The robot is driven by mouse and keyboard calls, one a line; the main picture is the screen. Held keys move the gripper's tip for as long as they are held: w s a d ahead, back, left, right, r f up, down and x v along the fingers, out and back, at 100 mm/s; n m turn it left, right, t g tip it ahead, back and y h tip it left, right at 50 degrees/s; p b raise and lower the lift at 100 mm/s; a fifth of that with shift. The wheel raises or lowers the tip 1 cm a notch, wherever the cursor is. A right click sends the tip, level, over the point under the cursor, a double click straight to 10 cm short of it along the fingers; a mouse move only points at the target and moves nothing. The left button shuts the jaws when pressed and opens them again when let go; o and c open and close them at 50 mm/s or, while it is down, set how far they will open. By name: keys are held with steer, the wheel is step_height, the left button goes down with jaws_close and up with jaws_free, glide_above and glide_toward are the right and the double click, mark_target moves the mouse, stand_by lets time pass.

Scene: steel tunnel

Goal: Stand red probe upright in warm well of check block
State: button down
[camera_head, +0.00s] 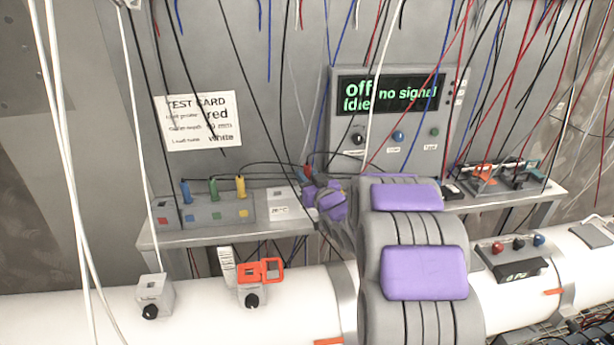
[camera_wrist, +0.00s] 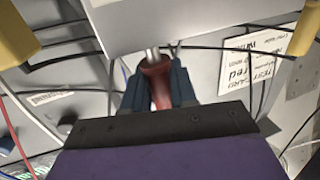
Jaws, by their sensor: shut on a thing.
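My gripper (camera_wrist: 158,84) is shut on the red probe (camera_wrist: 160,88), with its dark fingers on either side of the red handle. The probe's metal shaft (camera_wrist: 152,54) runs up the wrist picture to the edge of a pale grey block. I cannot tell whether it enters a well. In the head view, a pale grey block with a small temperature label (camera_head: 284,204), likely the check block, sits on the bench just left of my gripper (camera_head: 309,180). My arm hides much of the gripper there, and the block's wells are not clear.
A grey rack (camera_head: 205,212) holds blue, green and yellow probes left of the block. A test card (camera_head: 198,121) hangs on the wall, and a display (camera_head: 391,94) reads off, idle, no signal. Cables hang around the bench (camera_head: 235,232). A large white pipe (camera_head: 300,302) runs in front.

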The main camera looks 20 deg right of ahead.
steer(key=shift+f+b, duration=0.4)
steer(key=shift+f, duration=0.6)
steer(key=c, duration=0.8)
jaws_free()
steer(key=shift+s, duration=0.1)
steer(key=s+b, duration=1.3)
steer(key=s, duration=0.4)
steer(key=shift+a+f, duration=0.1)
steer(key=shift+a, duration=0.05)
steer(key=shift+s, duration=0.15)
